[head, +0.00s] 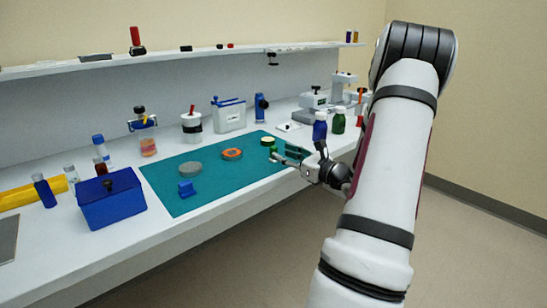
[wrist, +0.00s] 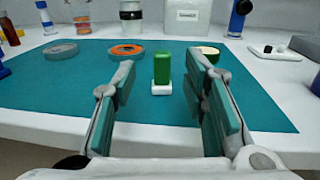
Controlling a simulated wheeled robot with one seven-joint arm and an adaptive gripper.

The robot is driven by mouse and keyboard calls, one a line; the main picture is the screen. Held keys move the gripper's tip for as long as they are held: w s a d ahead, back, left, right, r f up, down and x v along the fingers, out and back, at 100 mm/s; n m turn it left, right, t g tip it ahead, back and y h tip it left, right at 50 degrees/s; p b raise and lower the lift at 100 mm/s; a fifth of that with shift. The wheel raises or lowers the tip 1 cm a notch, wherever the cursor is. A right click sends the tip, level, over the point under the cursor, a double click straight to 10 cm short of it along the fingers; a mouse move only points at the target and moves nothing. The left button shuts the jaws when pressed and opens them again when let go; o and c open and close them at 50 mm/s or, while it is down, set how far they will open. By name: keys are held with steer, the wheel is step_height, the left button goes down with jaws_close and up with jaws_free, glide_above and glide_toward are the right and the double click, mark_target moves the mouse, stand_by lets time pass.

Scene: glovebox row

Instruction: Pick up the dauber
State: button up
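A small upright green block on a white foot, which looks like the dauber (wrist: 163,70), stands on the teal mat (wrist: 65,95). In the wrist view it sits between and beyond my two fingertips, with clear space on both sides. My gripper (wrist: 162,85) is open and empty, its teal-padded fingers spread and pointing towards it. In the head view my gripper (head: 291,154) is low over the right end of the mat.
A cream disc with a green rim (wrist: 208,51) is close behind, to the right. An orange-topped disc (head: 232,154), grey disc (head: 190,168) and blue block (head: 186,188) are also on the mat. Blue and green bottles (head: 338,122) stand right of my gripper.

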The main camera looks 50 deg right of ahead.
mark_target(276, 151)
steer(key=shift+w+d+f+b, duration=0.1)
steer(key=shift+w+d+b, duration=0.1)
steer(key=shift+w, duration=0.7)
steer(key=shift+w+d+r+b, duration=0.1)
steer(key=shift+w+d+b, duration=0.05)
steer(key=shift+w, duration=0.7)
steer(key=shift+w+d+f+b, duration=0.1)
steer(key=shift+w+d+b, duration=0.1)
steer(key=shift+w, duration=0.7)
steer(key=shift+a, duration=0.1)
steer(key=c, duration=0.9)
